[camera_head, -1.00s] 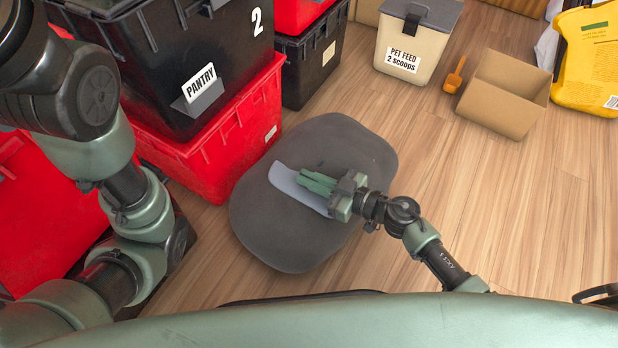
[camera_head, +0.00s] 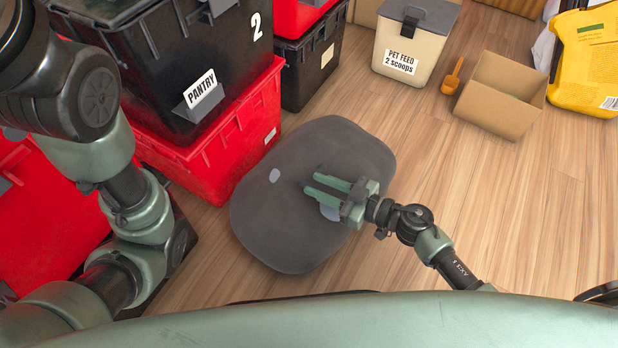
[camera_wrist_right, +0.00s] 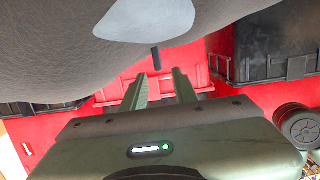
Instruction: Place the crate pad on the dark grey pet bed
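The dark grey pet bed (camera_head: 300,245) lies on the wood floor in front of me. The crate pad shows only as pale patches on the bed: a small one (camera_head: 274,175) left of my right gripper and another (camera_head: 330,212) beside its lower finger. The bed's grey surface shows between them. My right gripper (camera_head: 318,187) is over the bed, its two green fingers apart and nothing seen between them in the head view. In the right wrist view the fingers (camera_wrist_right: 158,85) are also apart, below a pale patch of the pad (camera_wrist_right: 145,18) on the bed. My left gripper is out of view.
Red and black stacked totes (camera_head: 215,150) stand at the left, close to the bed. A pet feed bin (camera_head: 405,50), an orange scoop (camera_head: 453,78), an open cardboard box (camera_head: 497,105) and a yellow bag (camera_head: 590,65) stand behind. The floor right of the bed is clear.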

